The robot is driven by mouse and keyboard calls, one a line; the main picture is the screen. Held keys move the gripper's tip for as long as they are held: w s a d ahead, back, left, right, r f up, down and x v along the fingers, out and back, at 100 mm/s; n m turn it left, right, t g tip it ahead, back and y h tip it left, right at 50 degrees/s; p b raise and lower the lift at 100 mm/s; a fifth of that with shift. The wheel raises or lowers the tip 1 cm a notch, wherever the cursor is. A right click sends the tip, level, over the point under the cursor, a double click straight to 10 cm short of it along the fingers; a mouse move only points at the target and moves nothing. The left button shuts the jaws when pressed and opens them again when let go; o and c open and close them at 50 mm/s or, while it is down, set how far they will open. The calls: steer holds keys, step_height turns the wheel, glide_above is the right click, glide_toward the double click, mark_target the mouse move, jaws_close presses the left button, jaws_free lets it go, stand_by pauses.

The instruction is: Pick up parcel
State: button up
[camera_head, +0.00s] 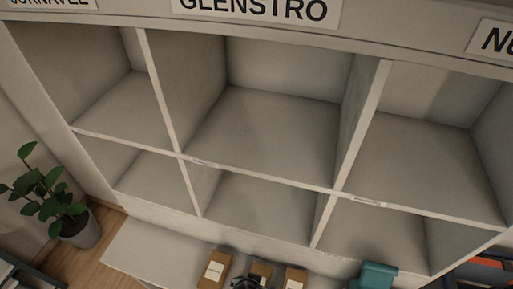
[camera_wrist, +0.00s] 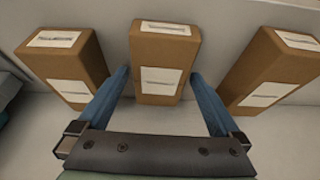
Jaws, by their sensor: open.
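Three brown cardboard parcels with white labels stand side by side on a pale surface. In the wrist view they are the left parcel (camera_wrist: 70,65), the middle parcel (camera_wrist: 161,62) and the right parcel (camera_wrist: 268,70). My gripper (camera_wrist: 165,80) is open, its two blue fingers pointing at the middle parcel, one on each side of its lower part. I cannot tell whether the fingers touch it. In the head view the parcels show at the bottom: left parcel (camera_head: 214,269), middle parcel (camera_head: 261,270), right parcel (camera_head: 295,278). My gripper (camera_head: 246,283) is partly cut off there. Label text is unreadable.
An empty white shelf with several compartments (camera_head: 270,125) rises behind the parcels, with a "GLENSTRO" sign (camera_head: 255,8) above the middle column. A pale ledge (camera_head: 155,255) is clear at left. A teal object (camera_head: 376,275) stands at right. A potted plant (camera_head: 80,228) stands on the floor.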

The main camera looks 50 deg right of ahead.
steer(key=c, duration=1.2)
steer(key=shift+c, duration=0.2)
